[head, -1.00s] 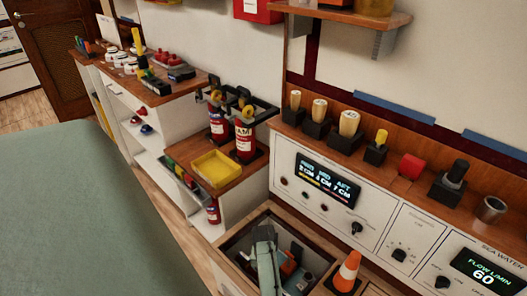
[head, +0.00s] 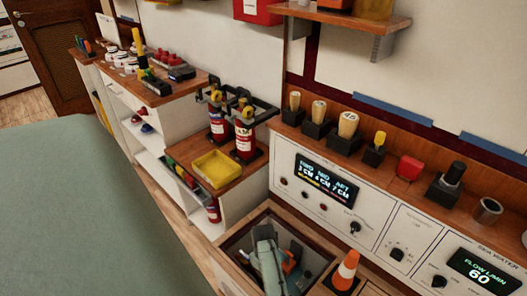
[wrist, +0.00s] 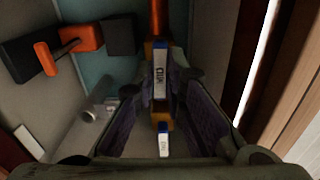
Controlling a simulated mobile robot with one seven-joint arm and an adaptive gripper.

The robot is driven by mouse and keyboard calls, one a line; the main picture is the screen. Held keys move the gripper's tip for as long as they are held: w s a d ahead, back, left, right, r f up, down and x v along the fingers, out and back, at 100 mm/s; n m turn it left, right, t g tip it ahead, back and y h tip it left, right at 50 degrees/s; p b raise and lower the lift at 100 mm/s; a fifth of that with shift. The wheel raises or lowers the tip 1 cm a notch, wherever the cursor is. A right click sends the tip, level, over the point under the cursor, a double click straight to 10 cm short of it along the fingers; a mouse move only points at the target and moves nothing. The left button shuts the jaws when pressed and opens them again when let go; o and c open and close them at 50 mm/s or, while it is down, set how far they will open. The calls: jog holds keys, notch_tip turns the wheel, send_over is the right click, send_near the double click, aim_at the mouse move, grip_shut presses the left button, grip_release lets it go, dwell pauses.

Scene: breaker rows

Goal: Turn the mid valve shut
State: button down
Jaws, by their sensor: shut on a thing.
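My gripper (wrist: 158,95) reaches down into an open recess (head: 232,242) in the counter, with my pale arm end above it in the head view. In the wrist view its two dark fingers close from both sides on an orange-brown bar-like piece (wrist: 160,112) carrying a blue-and-white label (wrist: 160,82). This looks like the valve handle, but the label's word is too blurred to read surely. A second small label (wrist: 163,140) lies nearer the wrist. An orange handle (wrist: 80,38) on dark blocks stands apart at upper left. The head view hides the grip.
An orange-and-white cone (head: 346,270) stands just right of the recess. A panel display (head: 326,181) lists FWD, MID and AFT levels in cm. A yellow tray (head: 217,168) and red extinguishers (head: 245,137) stand behind. The recess walls leave little side room.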

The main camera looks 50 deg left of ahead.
jog(key=shift+n, duration=0.4)
jog(key=c, duration=1.6)
grip_release()
jog(key=shift+c, duration=0.2)
notch_tip(320, 180, up, 12)
